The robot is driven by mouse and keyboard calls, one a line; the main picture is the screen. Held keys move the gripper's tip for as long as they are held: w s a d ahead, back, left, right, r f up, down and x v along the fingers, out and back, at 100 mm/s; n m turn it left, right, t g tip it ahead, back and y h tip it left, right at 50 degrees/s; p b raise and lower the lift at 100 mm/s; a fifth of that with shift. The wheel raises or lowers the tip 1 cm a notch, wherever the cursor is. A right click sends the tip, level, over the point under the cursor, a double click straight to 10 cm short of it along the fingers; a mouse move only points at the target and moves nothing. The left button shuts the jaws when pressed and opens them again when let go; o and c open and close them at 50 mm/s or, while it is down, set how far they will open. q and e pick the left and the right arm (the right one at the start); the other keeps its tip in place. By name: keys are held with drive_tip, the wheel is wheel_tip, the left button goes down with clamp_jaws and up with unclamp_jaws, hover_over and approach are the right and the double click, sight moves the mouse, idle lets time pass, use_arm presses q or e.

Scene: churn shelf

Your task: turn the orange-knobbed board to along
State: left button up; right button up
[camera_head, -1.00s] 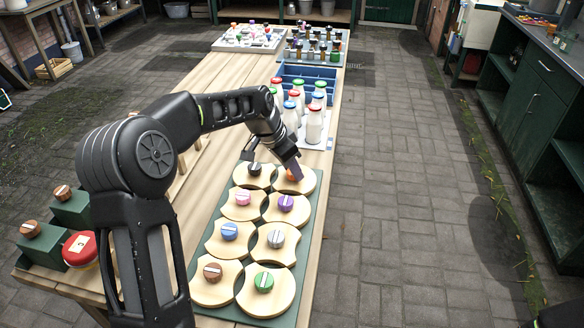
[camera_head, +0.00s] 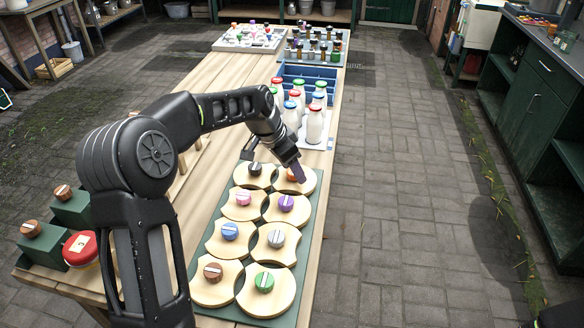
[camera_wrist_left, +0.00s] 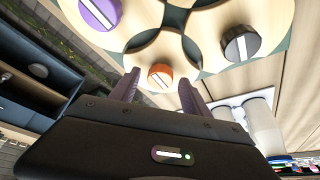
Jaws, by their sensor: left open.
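The orange-knobbed board (camera_head: 308,184) is a round wooden board at the far right corner of the green base (camera_head: 317,204). Its orange knob (camera_wrist_left: 160,76) has a white line and shows in the left wrist view between my fingers. In the head view the knob (camera_head: 291,178) is mostly hidden behind my gripper. My left gripper (camera_head: 298,178) points down at the knob. In the left wrist view the gripper (camera_wrist_left: 158,92) is open, with one finger on each side of the knob. I cannot tell whether the fingers touch it. My right gripper is not in view.
The black-knobbed board (camera_head: 262,181) and the purple-knobbed board (camera_head: 303,213) lie close by, with several more boards nearer. Milk bottles (camera_head: 314,126) stand on a white tray just beyond. A red-topped round item (camera_head: 80,247) sits at the left.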

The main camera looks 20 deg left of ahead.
use_arm(q)
drive_tip(key=v, duration=0.7)
drive_tip(key=shift+s+r+b, duration=0.15)
drive_tip(key=shift+r+b, duration=0.2)
drive_tip(key=shift+b, duration=0.05)
drive_tip(key=shift+a, duration=0.1)
